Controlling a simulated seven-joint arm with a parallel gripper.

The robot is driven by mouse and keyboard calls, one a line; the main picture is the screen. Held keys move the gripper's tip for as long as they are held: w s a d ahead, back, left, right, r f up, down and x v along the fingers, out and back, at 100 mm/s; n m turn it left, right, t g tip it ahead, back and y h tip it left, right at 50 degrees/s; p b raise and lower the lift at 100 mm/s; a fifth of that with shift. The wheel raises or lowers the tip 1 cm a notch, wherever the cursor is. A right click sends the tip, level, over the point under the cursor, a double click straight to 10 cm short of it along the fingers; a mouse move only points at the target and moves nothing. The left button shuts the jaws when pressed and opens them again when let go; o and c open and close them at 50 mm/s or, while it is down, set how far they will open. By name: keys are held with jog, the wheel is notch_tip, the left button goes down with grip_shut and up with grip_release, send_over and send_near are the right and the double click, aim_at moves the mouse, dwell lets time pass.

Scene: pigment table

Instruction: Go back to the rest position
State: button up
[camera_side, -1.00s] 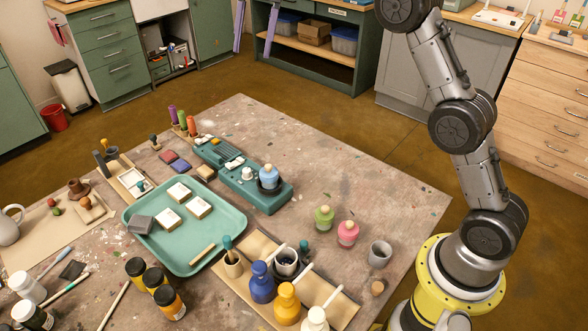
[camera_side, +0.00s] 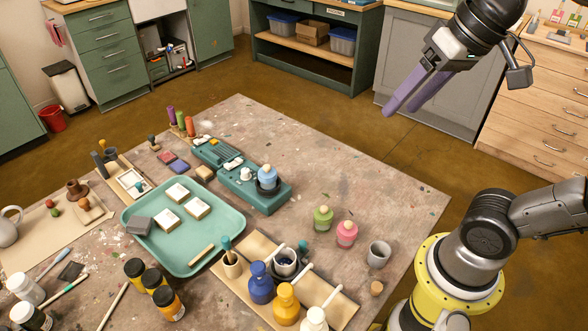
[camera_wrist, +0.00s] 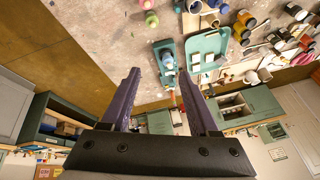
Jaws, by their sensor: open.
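My gripper (camera_side: 401,108) is at the upper right of the side view, high up and beyond the table's right edge. Its two purple fingers point down and left, with a gap between them and nothing held. In the wrist view my gripper (camera_wrist: 159,72) shows its fingers spread wide apart, empty. The paint-stained table (camera_side: 330,165) lies below and to the left of the gripper, well apart from it.
On the table stand a teal tray (camera_side: 234,236) with pale blocks, a teal device (camera_side: 275,202) with a light-blue bottle (camera_side: 268,177), green (camera_side: 324,218) and pink (camera_side: 347,233) bottles, and a grey cup (camera_side: 379,254). Cabinets (camera_side: 420,60) stand behind the gripper.

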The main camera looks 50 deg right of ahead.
notch_tip(320, 180, down, 9)
jog(key=s+d+n, duration=0.1)
jog(key=s+n, duration=0.1)
jog(key=n, duration=0.1)
jog(key=shift+s+d+r+n+h, duration=0.15)
jog(key=shift+s+n+h, duration=0.1)
jog(key=shift+n+h, duration=0.15)
